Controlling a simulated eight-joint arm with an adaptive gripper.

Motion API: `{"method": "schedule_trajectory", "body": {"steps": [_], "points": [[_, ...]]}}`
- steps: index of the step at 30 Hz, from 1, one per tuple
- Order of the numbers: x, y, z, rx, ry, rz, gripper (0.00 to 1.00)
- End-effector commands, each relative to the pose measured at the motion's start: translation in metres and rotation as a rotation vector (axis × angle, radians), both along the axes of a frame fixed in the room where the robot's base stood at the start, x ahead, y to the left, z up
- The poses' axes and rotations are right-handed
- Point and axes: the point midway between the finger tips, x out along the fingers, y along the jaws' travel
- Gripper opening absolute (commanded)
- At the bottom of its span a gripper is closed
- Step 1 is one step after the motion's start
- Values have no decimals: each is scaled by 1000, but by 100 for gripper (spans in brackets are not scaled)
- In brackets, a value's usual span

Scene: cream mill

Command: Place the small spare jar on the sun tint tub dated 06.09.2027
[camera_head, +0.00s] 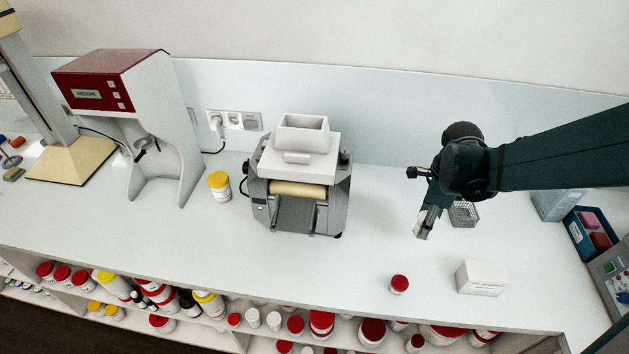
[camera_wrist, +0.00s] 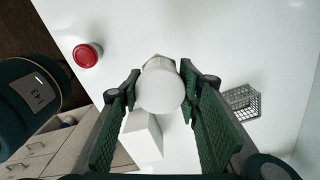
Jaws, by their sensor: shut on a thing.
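My gripper (camera_wrist: 160,92) is shut on a small white jar (camera_wrist: 161,86), with one green-padded finger on each side of it. In the head view my gripper (camera_head: 427,218) points down over the right half of the bench, with the pale jar at its tip, apparently above the worktop. A white tub with a red lid (camera_head: 399,282) stands upright on the bench, nearer the front edge; its lid also shows in the wrist view (camera_wrist: 87,55). A yellow-lidded tub (camera_head: 220,187) stands left of the mill. I cannot read any date, so I cannot tell which tub is the named one.
A white box (camera_head: 482,278) stands right of the red-lidded tub. A wire basket (camera_head: 464,212) is just behind my gripper. The grey mill (camera_head: 299,180) stands mid-bench. Several tubs fill the shelf below the front edge. The worktop between mill and red-lidded tub is clear.

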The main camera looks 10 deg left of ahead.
Motion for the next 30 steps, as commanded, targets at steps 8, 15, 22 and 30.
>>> {"method": "schedule_trajectory", "body": {"steps": [8, 15, 22, 30], "points": [[0, 0, 5, 0, 0, 0, 27], [-1, 0, 29, 0, 0, 0, 27], [-1, 0, 76, 0, 0, 0, 27], [0, 0, 139, 0, 0, 0, 27]]}}
